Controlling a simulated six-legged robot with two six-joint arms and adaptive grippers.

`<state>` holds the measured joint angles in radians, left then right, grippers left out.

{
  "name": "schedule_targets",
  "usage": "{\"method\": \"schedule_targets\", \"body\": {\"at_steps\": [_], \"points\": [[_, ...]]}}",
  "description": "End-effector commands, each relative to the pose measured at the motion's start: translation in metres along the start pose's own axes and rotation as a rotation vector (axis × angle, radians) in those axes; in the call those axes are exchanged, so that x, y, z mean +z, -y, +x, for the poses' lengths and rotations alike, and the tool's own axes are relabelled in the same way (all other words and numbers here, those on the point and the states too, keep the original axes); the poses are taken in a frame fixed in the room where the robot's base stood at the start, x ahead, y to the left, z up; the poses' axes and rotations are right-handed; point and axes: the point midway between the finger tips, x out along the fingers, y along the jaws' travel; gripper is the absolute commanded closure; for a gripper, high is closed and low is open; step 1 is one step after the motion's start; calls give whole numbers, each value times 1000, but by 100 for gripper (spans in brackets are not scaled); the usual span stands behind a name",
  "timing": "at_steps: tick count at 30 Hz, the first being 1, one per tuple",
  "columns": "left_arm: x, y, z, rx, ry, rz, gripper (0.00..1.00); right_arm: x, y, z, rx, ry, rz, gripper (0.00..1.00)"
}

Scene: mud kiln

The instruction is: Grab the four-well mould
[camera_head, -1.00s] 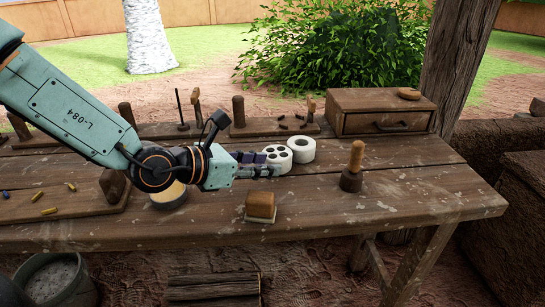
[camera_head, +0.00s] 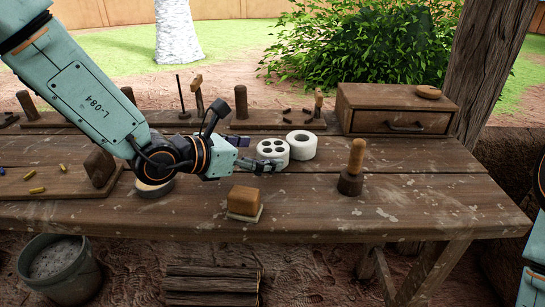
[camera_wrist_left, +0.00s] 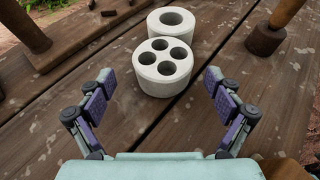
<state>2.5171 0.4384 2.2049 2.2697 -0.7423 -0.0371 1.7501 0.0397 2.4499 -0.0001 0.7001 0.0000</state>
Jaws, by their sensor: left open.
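The four-well mould (camera_head: 273,152) is a white round block with several dark holes in its top, standing upright on the wooden table. It also shows in the left wrist view (camera_wrist_left: 163,67), ahead of and between the fingers. My left gripper (camera_head: 262,160) is open, just left of the mould in the head view. In the left wrist view the open left gripper (camera_wrist_left: 158,90) has its purple-padded fingers spread on either side, with a gap to the mould. The right gripper is not in view.
A white single-hole mould (camera_head: 301,145) stands right behind the four-well mould. A wooden-handled stamp (camera_head: 351,168) stands to the right. A brown block brush (camera_head: 244,203) lies in front. A drawer box (camera_head: 396,108) stands at the back right. The front right tabletop is clear.

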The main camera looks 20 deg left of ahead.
Motion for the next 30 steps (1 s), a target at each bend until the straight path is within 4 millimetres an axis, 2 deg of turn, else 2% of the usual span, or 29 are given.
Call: {"method": "schedule_targets", "body": {"at_steps": [9, 20, 30], "points": [[-1, 2, 31, -6, -2, 5, 9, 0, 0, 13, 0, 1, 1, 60], [1, 2, 36, -5, 0, 1, 9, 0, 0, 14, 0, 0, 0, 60], [1, 2, 37, -3, 0, 1, 38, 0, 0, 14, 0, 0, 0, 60]]}}
